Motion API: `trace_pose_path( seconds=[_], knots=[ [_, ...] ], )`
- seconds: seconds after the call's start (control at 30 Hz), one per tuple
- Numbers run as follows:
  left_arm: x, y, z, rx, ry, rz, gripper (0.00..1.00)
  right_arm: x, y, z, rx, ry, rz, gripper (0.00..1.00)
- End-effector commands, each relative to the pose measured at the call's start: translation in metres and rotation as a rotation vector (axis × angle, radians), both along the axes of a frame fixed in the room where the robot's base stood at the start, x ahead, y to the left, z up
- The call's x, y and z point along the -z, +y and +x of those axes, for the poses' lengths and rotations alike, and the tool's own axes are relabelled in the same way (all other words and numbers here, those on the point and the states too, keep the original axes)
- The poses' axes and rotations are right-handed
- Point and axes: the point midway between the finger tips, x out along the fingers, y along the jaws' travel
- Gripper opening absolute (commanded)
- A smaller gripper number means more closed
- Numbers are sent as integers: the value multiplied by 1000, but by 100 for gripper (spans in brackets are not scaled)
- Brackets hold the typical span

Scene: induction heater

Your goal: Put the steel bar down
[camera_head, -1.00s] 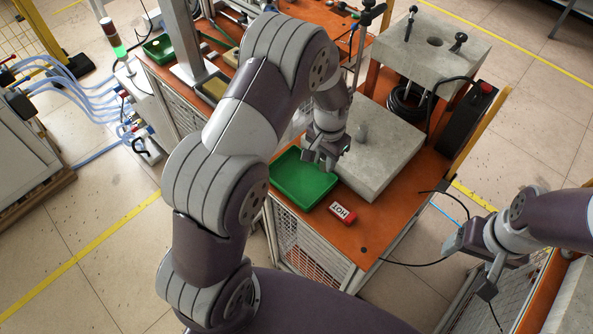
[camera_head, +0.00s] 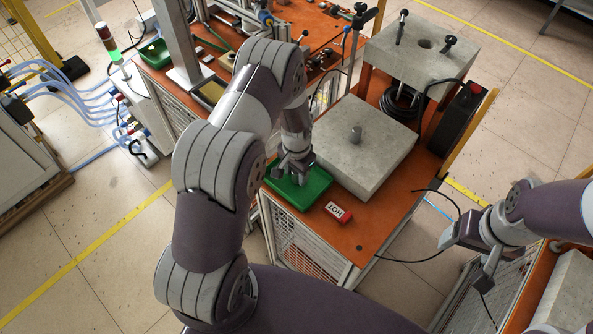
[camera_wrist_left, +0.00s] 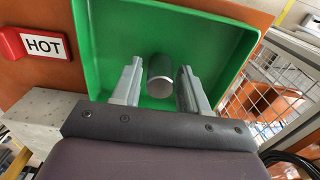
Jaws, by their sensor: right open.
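The steel bar (camera_wrist_left: 160,77) is a short grey cylinder in the left wrist view, over the floor of the green tray (camera_wrist_left: 228,22). My left gripper (camera_wrist_left: 160,82) has one finger on each side of it, with a narrow gap showing on both sides. I cannot tell for certain whether the bar rests on the tray floor. In the head view my left gripper (camera_head: 295,168) is low inside the green tray (camera_head: 312,199) and mostly hides the bar. My right gripper (camera_head: 468,262) is open and empty at the right, away from the tray.
A red HOT block (camera_head: 338,212) lies beside the tray on the orange table (camera_head: 372,225). A raised block (camera_head: 450,62) with black knobs is farther back. A black cable hangs near my right gripper.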

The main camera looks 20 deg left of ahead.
Motion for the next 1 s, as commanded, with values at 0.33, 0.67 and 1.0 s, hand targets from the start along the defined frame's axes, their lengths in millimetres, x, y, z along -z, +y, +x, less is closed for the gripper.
trace_pose_path(
  seconds=[0.33,0.67,1.0],
  knots=[
    [-4,0,0,0,0,0,54,-4,0,0,0,0,0,78],
    [-66,0,1,0,-6,0,54,15,0,0,0,0,0,78],
    [-128,-2,-4,-11,-6,0,54,24,0,0,0,0,0,78]
  ],
)
